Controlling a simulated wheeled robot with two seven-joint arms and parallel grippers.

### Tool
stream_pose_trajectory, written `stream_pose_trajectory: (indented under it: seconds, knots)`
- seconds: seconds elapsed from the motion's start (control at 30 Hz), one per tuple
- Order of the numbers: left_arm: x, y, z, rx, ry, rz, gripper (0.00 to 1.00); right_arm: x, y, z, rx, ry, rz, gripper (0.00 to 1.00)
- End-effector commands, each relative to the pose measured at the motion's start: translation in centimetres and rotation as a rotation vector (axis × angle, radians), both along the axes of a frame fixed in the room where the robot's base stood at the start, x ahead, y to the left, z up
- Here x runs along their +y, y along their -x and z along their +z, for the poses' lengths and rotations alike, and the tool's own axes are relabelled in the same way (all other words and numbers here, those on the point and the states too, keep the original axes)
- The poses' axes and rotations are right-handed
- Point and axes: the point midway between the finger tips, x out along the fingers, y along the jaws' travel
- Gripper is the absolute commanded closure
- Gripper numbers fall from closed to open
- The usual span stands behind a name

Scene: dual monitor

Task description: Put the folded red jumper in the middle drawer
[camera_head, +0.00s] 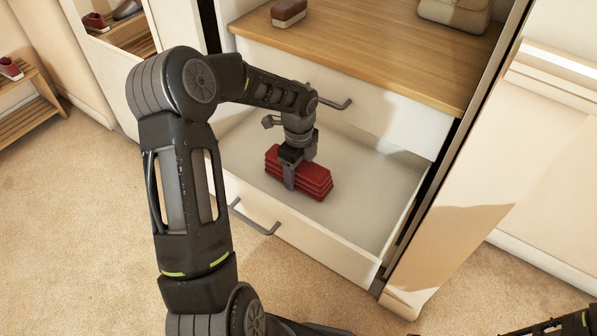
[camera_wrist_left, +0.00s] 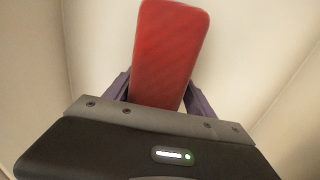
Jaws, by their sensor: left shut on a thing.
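The folded red jumper (camera_head: 314,182) is a small layered red stack inside the open middle drawer (camera_head: 365,205). My left gripper (camera_head: 290,180) reaches down into the drawer and is shut on the jumper. In the left wrist view the red jumper (camera_wrist_left: 168,55) sits between the two purple-grey fingers (camera_wrist_left: 158,95), with pale drawer walls around it. I cannot tell whether the jumper touches the drawer floor. My right gripper does not show; only a bit of dark arm is at the bottom right of the head view.
The open drawer's front has a grey handle (camera_head: 253,218). The drawer floor to the right of the jumper is bare. A shoe rack (camera_head: 35,105) stands at the left.

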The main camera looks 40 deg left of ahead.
Motion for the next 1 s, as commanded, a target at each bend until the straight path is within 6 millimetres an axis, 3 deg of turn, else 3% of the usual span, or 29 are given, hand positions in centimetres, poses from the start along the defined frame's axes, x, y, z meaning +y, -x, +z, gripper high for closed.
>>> stream_pose_trajectory:
  seconds: [0.1, 0.13, 0.3, 0.4, 0.73, 1.0]
  knots:
    - [0.0, 0.0, -0.4, -0.001, 0.0, 0.0, 0.93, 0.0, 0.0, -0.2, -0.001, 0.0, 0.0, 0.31]
    - [0.0, 0.0, -0.3, 0.0, 0.0, 0.0, 0.34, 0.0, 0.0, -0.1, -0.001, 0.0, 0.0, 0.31]
    - [0.0, 0.0, -0.3, 0.0, 0.0, 0.0, 0.2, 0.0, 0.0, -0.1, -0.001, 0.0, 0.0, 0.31]
    - [0.0, 0.0, -0.3, 0.0, 0.0, 0.0, 0.15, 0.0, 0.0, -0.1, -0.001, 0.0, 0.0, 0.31]
    - [0.0, 0.0, 0.3, -0.001, 0.0, 0.0, 0.15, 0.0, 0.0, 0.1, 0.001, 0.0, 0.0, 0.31]
    - [0.1, -0.1, 4.4, -0.004, -0.002, 0.001, 0.15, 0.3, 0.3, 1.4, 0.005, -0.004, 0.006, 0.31]
